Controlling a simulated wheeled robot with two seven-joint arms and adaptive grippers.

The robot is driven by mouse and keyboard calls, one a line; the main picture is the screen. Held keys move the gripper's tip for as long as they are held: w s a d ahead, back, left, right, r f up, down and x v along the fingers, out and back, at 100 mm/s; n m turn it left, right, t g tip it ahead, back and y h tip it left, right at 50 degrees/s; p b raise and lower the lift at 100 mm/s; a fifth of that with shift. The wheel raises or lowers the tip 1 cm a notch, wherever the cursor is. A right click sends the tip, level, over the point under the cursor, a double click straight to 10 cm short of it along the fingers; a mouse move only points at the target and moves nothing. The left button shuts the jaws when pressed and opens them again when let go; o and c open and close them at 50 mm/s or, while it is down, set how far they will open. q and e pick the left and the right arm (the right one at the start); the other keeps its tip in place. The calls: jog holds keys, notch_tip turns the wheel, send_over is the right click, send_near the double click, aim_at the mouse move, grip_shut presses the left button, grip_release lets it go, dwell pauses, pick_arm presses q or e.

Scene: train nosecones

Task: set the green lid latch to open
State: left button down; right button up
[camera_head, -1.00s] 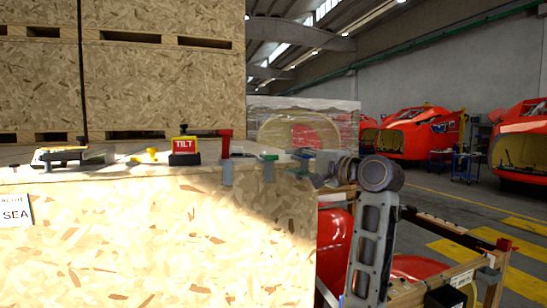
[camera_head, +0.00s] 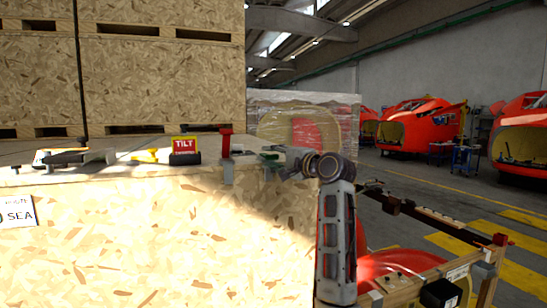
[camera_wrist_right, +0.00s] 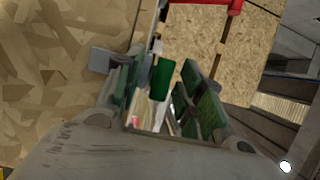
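The green lid latch (camera_head: 270,156) is at the top right corner of the wooden crate (camera_head: 165,235), partly hidden by my right gripper. In the right wrist view its green handle (camera_wrist_right: 161,80) shows in the gap between my fingers. My right gripper (camera_head: 284,157) reaches to this corner from the right. In the right wrist view my right gripper (camera_wrist_right: 164,72) is open, with one finger on each side of the green handle; I cannot tell whether they touch it. My left gripper is not in view.
A red latch handle (camera_head: 226,142) stands upright just left of the green latch. A TILT indicator (camera_head: 185,151) and a few small tools (camera_head: 75,157) lie along the crate top. A wooden frame with a red nosecone (camera_head: 400,268) stands below right.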

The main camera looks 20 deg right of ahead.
grip_shut()
dwell(0.3)
